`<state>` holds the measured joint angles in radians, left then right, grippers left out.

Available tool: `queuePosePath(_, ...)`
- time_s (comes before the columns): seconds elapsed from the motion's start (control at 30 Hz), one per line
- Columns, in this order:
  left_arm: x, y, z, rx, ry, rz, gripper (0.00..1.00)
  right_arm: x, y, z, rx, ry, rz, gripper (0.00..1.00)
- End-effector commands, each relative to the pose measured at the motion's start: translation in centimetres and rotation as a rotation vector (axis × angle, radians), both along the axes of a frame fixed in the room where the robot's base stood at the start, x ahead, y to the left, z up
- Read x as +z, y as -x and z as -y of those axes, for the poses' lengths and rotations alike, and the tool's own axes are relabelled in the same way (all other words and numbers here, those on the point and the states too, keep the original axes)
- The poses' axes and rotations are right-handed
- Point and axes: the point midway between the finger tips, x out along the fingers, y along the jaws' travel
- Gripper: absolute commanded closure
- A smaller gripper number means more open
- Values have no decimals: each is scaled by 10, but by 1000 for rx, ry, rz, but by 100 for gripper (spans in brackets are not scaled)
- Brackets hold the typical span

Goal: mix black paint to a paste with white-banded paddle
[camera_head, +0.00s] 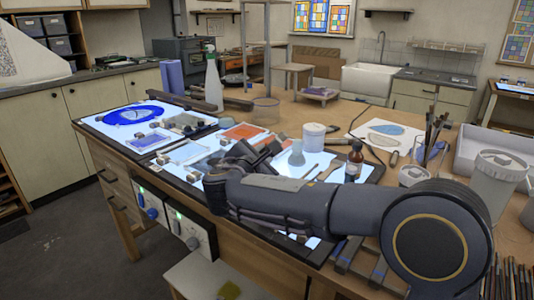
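My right arm reaches in from the lower right across the worktable. Its dark gripper (246,157) is low over the middle of the lit table top; its fingertips blend with dark things there, so I cannot tell whether it is open or holds anything. I cannot make out the black paint or a white-banded paddle; the arm covers part of the lit surface. A pale grey muller-like piece (297,155) stands just right of the gripper, and a flat-bladed tool (329,170) lies beyond it. My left gripper is not in view.
A white jar (314,137) and brown bottle (354,161) stand behind my arm. A spray bottle (213,82) and clear jar (265,111) stand farther back. Glass panels, one with a blue disc (135,115), lie at left. Brushes in a holder (430,146) stand at right.

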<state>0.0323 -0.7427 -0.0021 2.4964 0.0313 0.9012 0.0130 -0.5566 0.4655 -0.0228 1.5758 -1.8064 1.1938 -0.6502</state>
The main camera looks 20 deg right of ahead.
Motion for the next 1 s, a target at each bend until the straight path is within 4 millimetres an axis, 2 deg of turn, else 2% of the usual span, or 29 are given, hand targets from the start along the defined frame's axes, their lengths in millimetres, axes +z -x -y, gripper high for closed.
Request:
queuePosePath(0.03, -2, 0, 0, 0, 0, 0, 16, -6, 4, -2, 3, 2, -11, 100)
queuePosePath(0.37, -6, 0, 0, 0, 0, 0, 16, -3, 18, -2, 1, 3, -10, 100)
queuePosePath(0.73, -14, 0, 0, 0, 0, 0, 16, -1, 37, 15, -1, 3, -7, 100)
queuePosePath(1.0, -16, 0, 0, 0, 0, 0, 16, -1, 39, 24, -3, 2, -3, 100)
